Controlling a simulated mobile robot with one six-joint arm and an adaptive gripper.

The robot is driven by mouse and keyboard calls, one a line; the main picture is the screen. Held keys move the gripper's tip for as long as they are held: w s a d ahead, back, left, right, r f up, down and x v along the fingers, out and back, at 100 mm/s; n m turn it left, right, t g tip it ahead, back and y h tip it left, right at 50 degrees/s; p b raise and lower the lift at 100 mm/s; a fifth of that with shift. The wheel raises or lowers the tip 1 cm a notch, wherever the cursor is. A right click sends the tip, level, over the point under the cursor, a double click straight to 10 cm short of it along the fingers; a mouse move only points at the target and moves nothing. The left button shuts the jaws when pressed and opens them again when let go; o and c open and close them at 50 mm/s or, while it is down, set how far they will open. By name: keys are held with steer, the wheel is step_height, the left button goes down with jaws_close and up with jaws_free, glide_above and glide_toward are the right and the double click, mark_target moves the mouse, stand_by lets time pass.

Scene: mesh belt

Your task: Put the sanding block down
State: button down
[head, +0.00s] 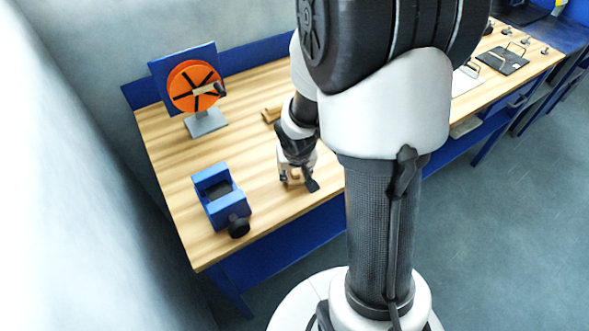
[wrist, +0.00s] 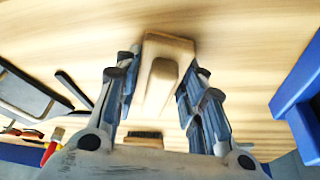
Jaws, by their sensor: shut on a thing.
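The sanding block (wrist: 172,50) is a pale wooden block with a raised rounded grip along its middle. In the wrist view it sits between the two fingers of my gripper (wrist: 158,80), which is shut on it. In the head view my gripper (head: 298,178) is low over the front part of the wooden bench (head: 262,148), right of the blue vise. Only a small part of the block shows there, among the fingers. I cannot tell whether its underside touches the bench top.
The blue vise (head: 221,197) with a black knob stands at the bench's front left. An orange wheel (head: 192,86) on a grey stand is behind it. A wooden piece (head: 271,115) lies behind my gripper. Black-handled plates (head: 503,58) lie far right. Bare wood lies between vise and gripper.

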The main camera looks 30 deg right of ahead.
steer(key=shift+s+f, duration=0.1)
steer(key=shift+f, duration=0.2)
steer(key=c, duration=1)
jaws_free()
steer(key=shift+f, duration=0.1)
steer(key=shift+c, duration=0.2)
steer(key=shift+r+p, duration=0.4)
steer(key=shift+r, duration=0.25)
steer(key=s+a+r+n+p, duration=0.1)
steer(key=s+a+r+p, duration=0.15)
steer(key=r, duration=0.45)
steer(key=s+a+r+p, duration=0.2)
steer(key=s+r, duration=0.2)
steer(key=r, duration=0.4)
steer(key=s+a+r+n+p, duration=0.1)
steer(key=s+a+r+p, duration=0.15)
steer(key=r, duration=0.45)
steer(key=s+a+r+n+t+y, duration=0.1)
steer(key=s+a+r+n, duration=0.1)
steer(key=s+a+r, duration=0.3)
steer(key=s, duration=0.4)
steer(key=shift+s+r+y, duration=0.2)
steer(key=shift+s+y, duration=0.1)
steer(key=shift+s, duration=0.05)
